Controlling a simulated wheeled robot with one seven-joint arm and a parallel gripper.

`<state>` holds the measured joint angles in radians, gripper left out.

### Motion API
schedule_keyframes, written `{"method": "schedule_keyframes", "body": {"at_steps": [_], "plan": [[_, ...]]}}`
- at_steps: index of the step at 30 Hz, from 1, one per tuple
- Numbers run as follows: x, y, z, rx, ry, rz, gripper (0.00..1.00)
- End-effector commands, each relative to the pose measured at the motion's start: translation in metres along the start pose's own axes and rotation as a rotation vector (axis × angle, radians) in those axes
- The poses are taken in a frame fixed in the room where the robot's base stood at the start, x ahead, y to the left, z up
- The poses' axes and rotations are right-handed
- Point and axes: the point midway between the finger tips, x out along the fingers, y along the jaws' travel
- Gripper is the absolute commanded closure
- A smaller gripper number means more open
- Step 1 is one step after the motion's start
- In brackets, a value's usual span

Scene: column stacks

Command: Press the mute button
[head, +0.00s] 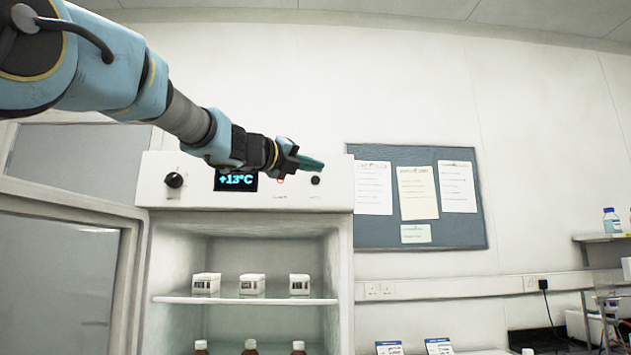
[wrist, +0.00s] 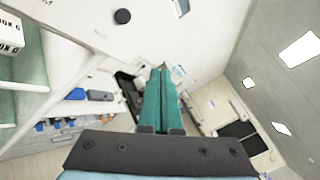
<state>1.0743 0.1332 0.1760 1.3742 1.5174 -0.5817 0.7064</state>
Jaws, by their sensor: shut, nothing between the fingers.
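A white fridge unit (head: 240,205) has a control panel along its top. On the panel a small round black button (head: 316,181) sits at the right end, with a small label under it that is too small to read. It also shows as a dark disc in the wrist view (wrist: 122,16). A red-edged indicator (head: 281,180) is left of it, partly behind my arm. My gripper (head: 318,164) has green fingers, shut and empty, just above the black button in the head view. In the wrist view the shut fingers (wrist: 160,72) point away from the panel, apart from the button.
The panel also has a black knob (head: 174,180) and a display (head: 236,181) reading +13°C. The fridge door (head: 60,212) stands open at left. White boxes (head: 252,284) stand on the shelf. A notice board (head: 415,237) hangs right of the fridge.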

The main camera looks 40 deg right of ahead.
Motion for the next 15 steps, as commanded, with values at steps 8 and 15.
{"method": "schedule_keyframes", "body": {"at_steps": [8,15], "plan": [[0.022,0.015,0.017,-0.001,0.0,0.003,1.0],[0.045,0.031,0.034,-0.001,0.001,0.002,1.0]]}}
